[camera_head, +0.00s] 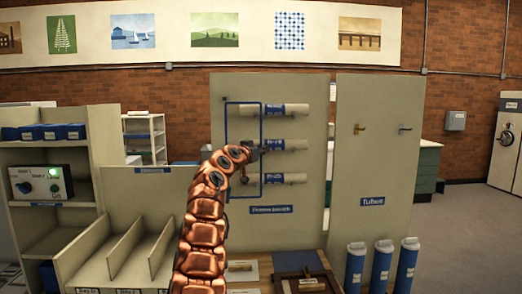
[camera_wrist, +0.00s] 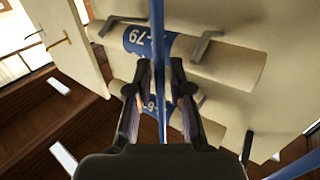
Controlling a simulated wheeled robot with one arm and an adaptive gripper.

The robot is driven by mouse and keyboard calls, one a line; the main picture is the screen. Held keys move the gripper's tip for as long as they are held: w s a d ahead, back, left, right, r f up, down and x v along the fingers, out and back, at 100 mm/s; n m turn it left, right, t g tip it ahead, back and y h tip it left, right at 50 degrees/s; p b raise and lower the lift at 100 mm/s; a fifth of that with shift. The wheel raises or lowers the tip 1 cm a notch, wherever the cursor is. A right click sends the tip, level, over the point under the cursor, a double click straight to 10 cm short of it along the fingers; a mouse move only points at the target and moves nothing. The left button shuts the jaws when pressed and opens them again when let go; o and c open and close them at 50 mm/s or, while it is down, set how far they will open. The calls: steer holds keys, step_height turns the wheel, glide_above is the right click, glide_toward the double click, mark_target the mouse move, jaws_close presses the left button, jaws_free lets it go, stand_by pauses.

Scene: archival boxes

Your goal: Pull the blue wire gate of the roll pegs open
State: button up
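The blue wire gate (camera_head: 226,125) is a thin rectangular frame on the beige roll panel. In the head view it stands at the left of the rolls, its right upright at their left ends. Three pale rolls with blue labels, top (camera_head: 290,109), middle (camera_head: 292,145) and bottom (camera_head: 290,178), lie on pegs. My gripper (camera_head: 258,149) is at the gate's right upright, near the middle roll. In the wrist view a blue wire bar (camera_wrist: 157,25) passes between the fingers of my gripper (camera_wrist: 160,63). The fingers look apart, with small gaps beside the bar.
A second beige panel (camera_head: 372,160) with two hooks stands to the right. Blue tubes (camera_head: 382,265) stand below it. A brown tray (camera_head: 285,287) is on the bench under the rolls. Beige dividers (camera_head: 120,250) are at left. Open floor (camera_head: 460,240) lies at right.

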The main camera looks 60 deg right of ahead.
jaws_close()
